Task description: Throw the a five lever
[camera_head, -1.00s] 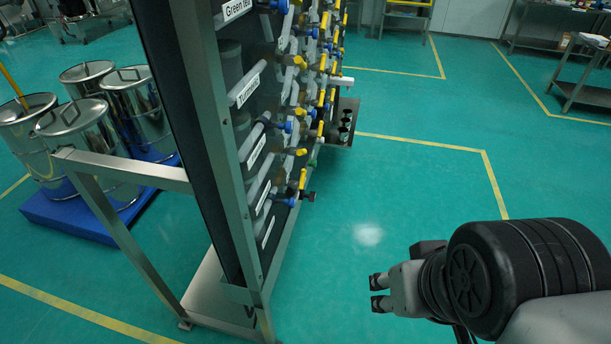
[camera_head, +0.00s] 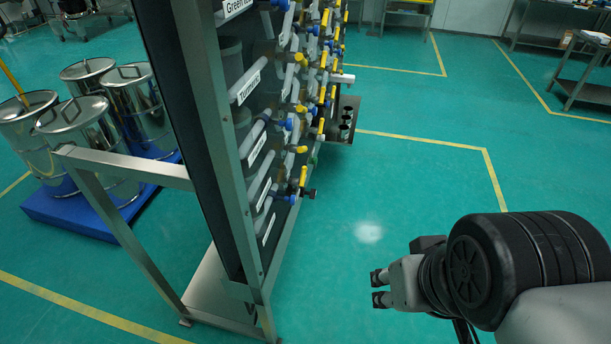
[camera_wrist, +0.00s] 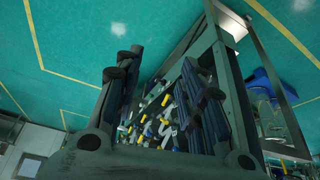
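A metal rack (camera_head: 218,160) carries grey pipes with labels such as "Green tea" and "Turmeric", and many small valve levers in blue, yellow and black. A yellow lever (camera_head: 303,176) sits low on the near part of the rack. I cannot read which lever is A five. My gripper (camera_head: 379,288) is to the right of the rack, over the floor, with its fingers apart and nothing between them. In the wrist view its two dark fingers (camera_wrist: 165,80) stand wide open, with the rack and its levers beyond, apart from them.
Several steel drums (camera_head: 142,105) stand on a blue pallet (camera_head: 75,215) left of the rack. A slanted metal frame (camera_head: 112,210) juts from the rack's near side. Green floor right of the rack is clear. A metal table (camera_head: 585,90) stands far right.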

